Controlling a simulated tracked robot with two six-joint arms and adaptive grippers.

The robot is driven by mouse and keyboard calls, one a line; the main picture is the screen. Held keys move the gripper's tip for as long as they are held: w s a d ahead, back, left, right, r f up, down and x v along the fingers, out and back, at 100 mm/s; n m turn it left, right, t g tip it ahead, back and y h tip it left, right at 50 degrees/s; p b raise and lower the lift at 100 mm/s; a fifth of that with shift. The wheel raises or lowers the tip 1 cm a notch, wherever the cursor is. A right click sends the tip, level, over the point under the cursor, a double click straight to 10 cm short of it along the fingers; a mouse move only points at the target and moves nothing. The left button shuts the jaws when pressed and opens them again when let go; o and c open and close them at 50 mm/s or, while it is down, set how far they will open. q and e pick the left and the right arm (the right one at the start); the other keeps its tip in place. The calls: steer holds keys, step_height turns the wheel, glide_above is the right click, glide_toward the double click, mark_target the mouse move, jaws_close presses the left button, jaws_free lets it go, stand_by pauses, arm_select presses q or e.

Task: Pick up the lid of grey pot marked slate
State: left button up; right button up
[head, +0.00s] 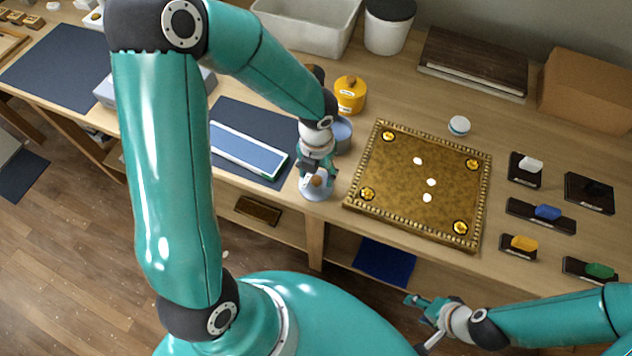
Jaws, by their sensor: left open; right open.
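A light grey pot (314,194) with a wooden knob on its lid stands at the front edge of the table; its label is too small to read. My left gripper (317,178) is open and points down right over the lid, its fingers at the knob. I cannot tell whether they touch it. A blue-grey pot (343,137) stands just behind, partly hidden by my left arm. My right gripper (424,306) is open and empty, in front of the table edge at lower right.
A yellow pot (350,97) stands further back. A gilt panel (400,207) with white pieces lies to the right. A blue-and-white tray (248,151) lies on a dark mat at left. Small coloured blocks on dark bases, including a blue block (547,212), stand at far right.

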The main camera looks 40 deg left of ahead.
arm_select(q)
step_height(320, 180, down, 2)
steer(key=shift+f, duration=0.25)
jaws_close()
steer(key=shift+r, duration=0.1)
